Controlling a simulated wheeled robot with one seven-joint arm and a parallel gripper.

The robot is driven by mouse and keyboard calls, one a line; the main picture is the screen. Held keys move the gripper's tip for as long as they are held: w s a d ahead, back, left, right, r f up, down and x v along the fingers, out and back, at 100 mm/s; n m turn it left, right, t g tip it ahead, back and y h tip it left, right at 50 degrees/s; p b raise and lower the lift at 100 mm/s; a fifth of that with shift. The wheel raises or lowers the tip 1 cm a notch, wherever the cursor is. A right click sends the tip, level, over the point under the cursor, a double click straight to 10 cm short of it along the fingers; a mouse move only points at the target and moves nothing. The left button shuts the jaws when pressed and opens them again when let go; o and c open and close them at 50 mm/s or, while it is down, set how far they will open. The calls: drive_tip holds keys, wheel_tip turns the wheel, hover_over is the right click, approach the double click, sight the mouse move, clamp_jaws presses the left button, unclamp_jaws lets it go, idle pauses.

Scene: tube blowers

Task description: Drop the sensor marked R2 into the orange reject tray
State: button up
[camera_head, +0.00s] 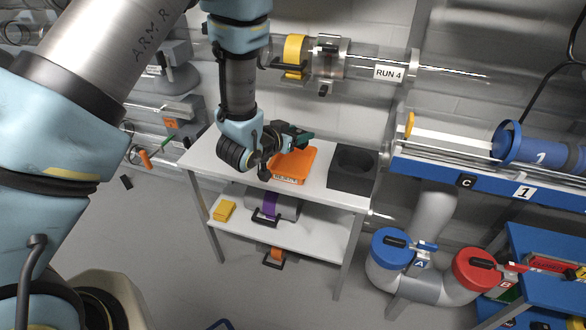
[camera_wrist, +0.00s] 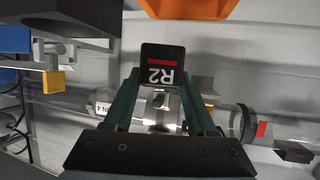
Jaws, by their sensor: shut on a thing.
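The sensor marked R2 (camera_wrist: 163,62) is a small black block with a white label and a red stripe. My gripper (camera_wrist: 163,82) is shut on it, with a green finger on each side. In the head view my gripper (camera_head: 298,136) is above the white table, over the far part of the orange reject tray (camera_head: 293,165). I cannot make out the sensor clearly there. The tray lies flat on the table, with a label on its front edge. An orange edge, likely the tray's (camera_wrist: 190,8), shows at the top of the wrist view, apart from the sensor.
A black block with a round recess (camera_head: 340,181) stands right of the tray on the white table (camera_head: 215,152). A lower shelf (camera_head: 300,233) holds a yellow block (camera_head: 224,210). A clear tube marked RUN 4 (camera_head: 389,72) runs behind. A blue bench (camera_head: 455,180) is at the right.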

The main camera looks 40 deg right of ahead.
drive_tip(key=shift+f+b, duration=0.3)
drive_tip(key=shift+f, duration=0.6)
drive_tip(key=o, duration=1.5)
drive_tip(key=shift+c, duration=0.2)
drive_tip(key=v, duration=1.1)
drive_tip(key=shift+b, duration=0.35)
